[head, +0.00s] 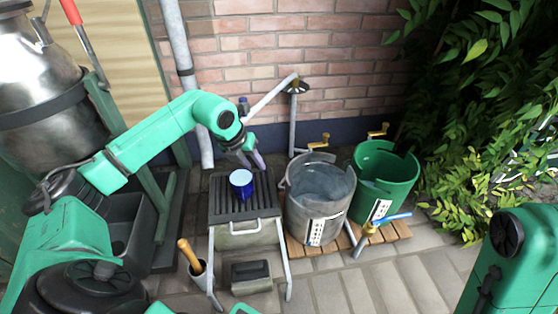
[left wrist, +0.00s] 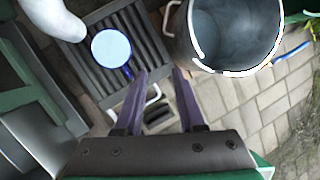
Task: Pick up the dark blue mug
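The dark blue mug (head: 241,192) stands upright on a dark slatted rack (head: 220,205), its light blue inside facing up. In the left wrist view the mug (left wrist: 110,47) shows left of the fingers, with its dark blue handle pointing down toward them. My left gripper (head: 252,160) is open and empty, with purple fingers, above the rear part of the rack. In the left wrist view the gap between its fingertips (left wrist: 160,72) is empty and apart from the mug. My right gripper is outside the views.
A grey metal tub (head: 297,222) and a green tub (head: 400,195) stand right of the rack on wooden slats. A brick wall (head: 270,45) with a tap rises behind. A large metal churn (head: 35,65) is at the left. Leafy plants (head: 470,120) fill the right.

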